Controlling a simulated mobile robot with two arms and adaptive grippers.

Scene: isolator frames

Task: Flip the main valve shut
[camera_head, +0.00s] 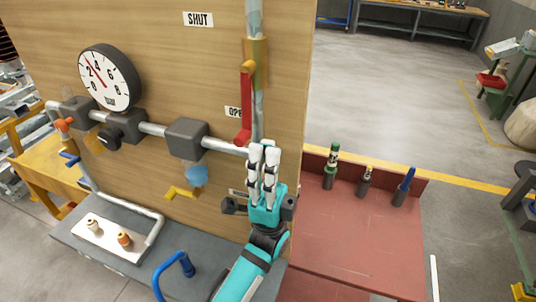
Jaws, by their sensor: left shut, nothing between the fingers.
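The main valve has a brass body (258,52) on a vertical pipe near the right edge of a wooden panel. The SHUT label (198,19) is higher up, to the left. My left gripper (264,148) is shut and empty, fingers pointing up, just below and right of the lever's lower end. I cannot tell whether it touches the lever or pipe. It hides the pipe junction behind it. My right gripper is not in view.
A pressure gauge (109,77) and a horizontal pipe with grey blocks (186,138) sit left of the valve. A yellow handle (180,192) and blue handle (174,268) are lower. A red bench (350,235) with several tools stands right. Open floor lies beyond.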

